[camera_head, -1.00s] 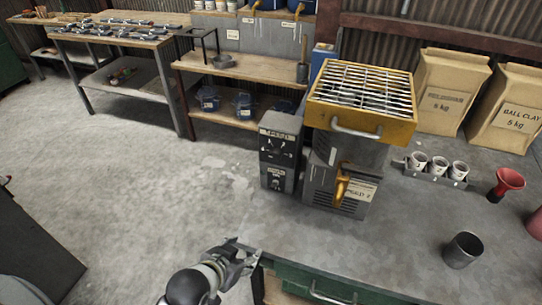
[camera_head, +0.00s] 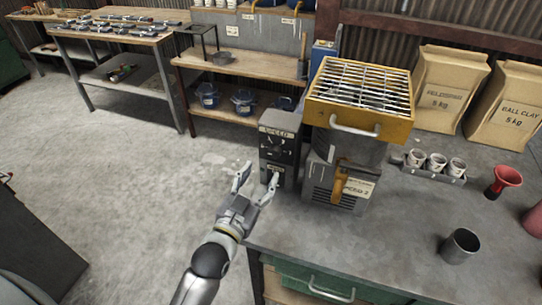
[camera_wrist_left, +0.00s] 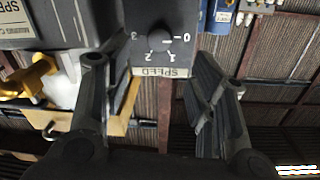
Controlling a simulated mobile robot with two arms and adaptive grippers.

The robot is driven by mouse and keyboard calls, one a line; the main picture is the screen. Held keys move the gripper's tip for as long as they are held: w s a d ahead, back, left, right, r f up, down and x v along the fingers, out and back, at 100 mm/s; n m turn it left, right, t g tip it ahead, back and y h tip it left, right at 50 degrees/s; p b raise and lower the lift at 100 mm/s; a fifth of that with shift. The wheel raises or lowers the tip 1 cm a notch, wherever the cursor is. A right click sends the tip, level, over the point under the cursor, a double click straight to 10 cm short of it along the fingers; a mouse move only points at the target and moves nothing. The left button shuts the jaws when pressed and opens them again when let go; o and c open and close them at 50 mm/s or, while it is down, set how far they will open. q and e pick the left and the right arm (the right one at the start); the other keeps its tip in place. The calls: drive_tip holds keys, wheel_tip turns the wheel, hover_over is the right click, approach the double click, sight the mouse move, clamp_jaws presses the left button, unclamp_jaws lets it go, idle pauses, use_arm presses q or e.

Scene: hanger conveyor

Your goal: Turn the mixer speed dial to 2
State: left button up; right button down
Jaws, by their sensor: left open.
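The mixer speed dial is a dark round knob (camera_wrist_left: 159,40) on a grey control box (camera_head: 281,128) with a SPEED label. In the wrist view the numbers 0 to 3 surround the knob, and I cannot clearly tell which one it points to. My left gripper (camera_head: 257,178) is open and empty, in front of and a little below the dial in the head view. In the wrist view the knob lies beyond the two spread fingers, between them and apart from both. The mixer (camera_head: 345,150), with an orange grated top, stands right of the box. My right gripper is not in view.
The grey bench (camera_head: 350,235) carries a rack of white cups (camera_head: 435,172), a red funnel (camera_head: 504,181) and a dark metal cup (camera_head: 460,246). Paper clay bags (camera_head: 505,108) stand at the back. Open floor lies left of the bench.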

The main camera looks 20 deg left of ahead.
sight(273, 154)
use_arm(q)
drive_tip(key=w, duration=0.2)
drive_tip(key=w+p, duration=0.1)
drive_tip(key=w, duration=0.3)
drive_tip(key=shift+w+d, duration=0.3)
drive_tip(key=shift+w, duration=0.1)
drive_tip(key=shift+w+p, duration=0.3)
drive_tip(key=shift+w, duration=0.45)
drive_tip(key=c, duration=1)
